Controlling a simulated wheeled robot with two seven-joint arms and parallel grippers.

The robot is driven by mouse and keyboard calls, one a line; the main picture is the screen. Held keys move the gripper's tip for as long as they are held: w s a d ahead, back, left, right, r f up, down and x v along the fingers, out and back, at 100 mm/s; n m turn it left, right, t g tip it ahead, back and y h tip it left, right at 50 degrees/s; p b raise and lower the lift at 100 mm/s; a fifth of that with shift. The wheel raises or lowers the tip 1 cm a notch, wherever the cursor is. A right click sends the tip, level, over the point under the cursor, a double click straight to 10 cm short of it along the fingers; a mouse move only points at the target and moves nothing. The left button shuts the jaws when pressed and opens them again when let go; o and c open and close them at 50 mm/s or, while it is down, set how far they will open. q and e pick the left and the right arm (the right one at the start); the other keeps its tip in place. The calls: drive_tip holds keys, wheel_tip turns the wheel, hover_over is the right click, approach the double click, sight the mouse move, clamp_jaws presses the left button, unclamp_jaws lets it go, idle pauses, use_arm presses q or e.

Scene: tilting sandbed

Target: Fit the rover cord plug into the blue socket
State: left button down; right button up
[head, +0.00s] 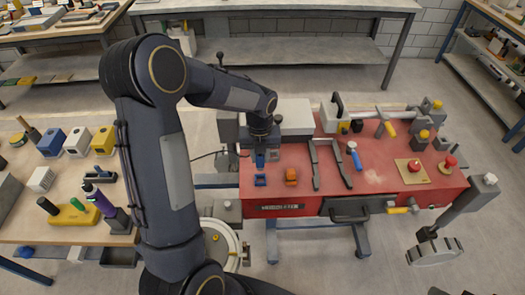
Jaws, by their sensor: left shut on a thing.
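My left gripper (261,160) points down over the left end of the red bench top. It is shut on a small blue piece between its fingers, which appears to be the rover cord plug; the fingers hide most of it. A thin dark cord (205,155) runs out to the left from near the gripper. The blue socket (260,181) sits on the red top just below the gripper in the picture, near the front edge. The held piece appears apart from the socket. My right gripper is not in view.
An orange socket (291,177) stands just right of the blue one. A wooden table (20,222) with blocks and tools stands at the left.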

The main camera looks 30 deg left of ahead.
sight(260, 169)
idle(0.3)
use_arm(q)
drive_tip(key=shift+f+b, duration=1.45)
drive_tip(key=shift+f, duration=0.75)
drive_tip(key=shift+f+b, duration=0.8)
drive_tip(key=shift+f, duration=0.5)
drive_tip(key=c, duration=0.6)
unclamp_jaws()
drive_tip(key=shift+c, duration=0.2)
drive_tip(key=shift+r, duration=0.15)
wheel_tip(260, 169, up, 8)
drive_tip(key=p, duration=0.6)
drive_tip(key=shift+p, duration=0.4)
